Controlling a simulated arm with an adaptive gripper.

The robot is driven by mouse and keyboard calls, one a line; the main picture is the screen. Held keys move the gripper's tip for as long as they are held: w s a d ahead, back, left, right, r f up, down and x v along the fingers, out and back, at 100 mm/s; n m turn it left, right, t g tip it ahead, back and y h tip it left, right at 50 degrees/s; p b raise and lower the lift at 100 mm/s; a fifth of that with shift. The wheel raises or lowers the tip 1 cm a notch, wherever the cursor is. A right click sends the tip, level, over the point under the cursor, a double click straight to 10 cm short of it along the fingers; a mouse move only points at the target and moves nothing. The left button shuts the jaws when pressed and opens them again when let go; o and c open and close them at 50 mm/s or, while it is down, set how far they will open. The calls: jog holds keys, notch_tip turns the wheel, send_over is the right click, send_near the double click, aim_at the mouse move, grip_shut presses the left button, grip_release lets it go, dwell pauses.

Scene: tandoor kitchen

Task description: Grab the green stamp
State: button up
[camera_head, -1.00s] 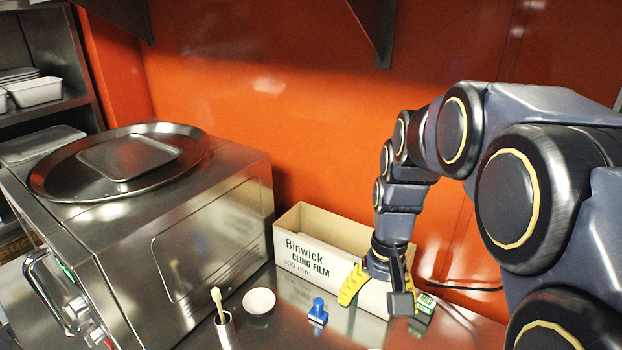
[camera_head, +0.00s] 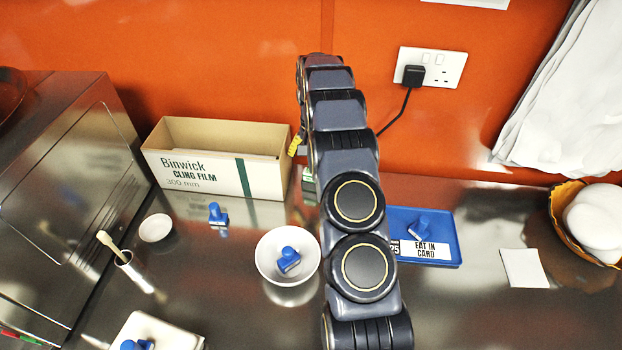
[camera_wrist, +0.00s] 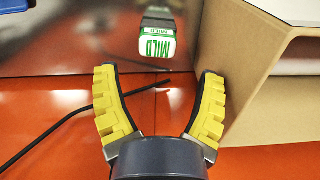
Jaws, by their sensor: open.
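The green stamp (camera_wrist: 157,45) shows in the wrist view at top centre, with a dark body, green edges and a white label reading MILD, upside down there. In the head view only a small green-and-white part (camera_head: 309,182) shows beside the box, the rest hidden behind my arm. My gripper (camera_wrist: 158,76) is open, its two yellow fingers wide apart, with nothing between them. The stamp appears beyond the fingertips, roughly centred between them, with a gap. In the head view just one yellow finger (camera_head: 296,144) shows, by the box's right end.
The cardboard cling film box (camera_head: 215,175) stands close to the stamp. Blue stamps sit on the counter (camera_head: 217,214), in a white bowl (camera_head: 262,267) and on a blue tray (camera_head: 452,222). A black cable (camera_wrist: 45,135) runs near the gripper. An orange wall (camera_head: 230,50) is behind.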

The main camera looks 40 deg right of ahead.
jog(key=f, duration=0.7)
jog(key=shift+s+f, duration=0.25)
jog(key=shift+f, duration=0.1)
jog(key=shift+r, duration=0.1)
jog(key=c, duration=0.9)
